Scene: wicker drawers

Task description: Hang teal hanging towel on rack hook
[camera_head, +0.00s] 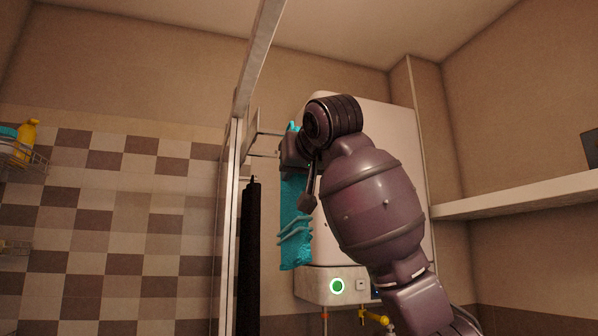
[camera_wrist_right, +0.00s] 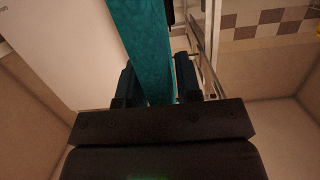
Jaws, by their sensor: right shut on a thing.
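The teal towel (camera_head: 294,232) hangs down from my right gripper (camera_head: 296,150) in the head view. The gripper is raised and shut on the towel's upper part. In the right wrist view the towel (camera_wrist_right: 148,55) runs between the two fingers (camera_wrist_right: 155,85). A metal rack (camera_head: 262,140) shows just left of the gripper, beside the glass shower frame. A dark towel (camera_head: 250,245) hangs below it. The teal towel is to the right of the dark one. I cannot tell whether the teal towel touches the rack, and its hook is not clear. My left gripper is not in view.
The shower frame's metal post (camera_head: 229,225) is at left. A wall shelf (camera_head: 515,195) juts out at right. A wire basket (camera_head: 22,155) with a yellow bottle is far left.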

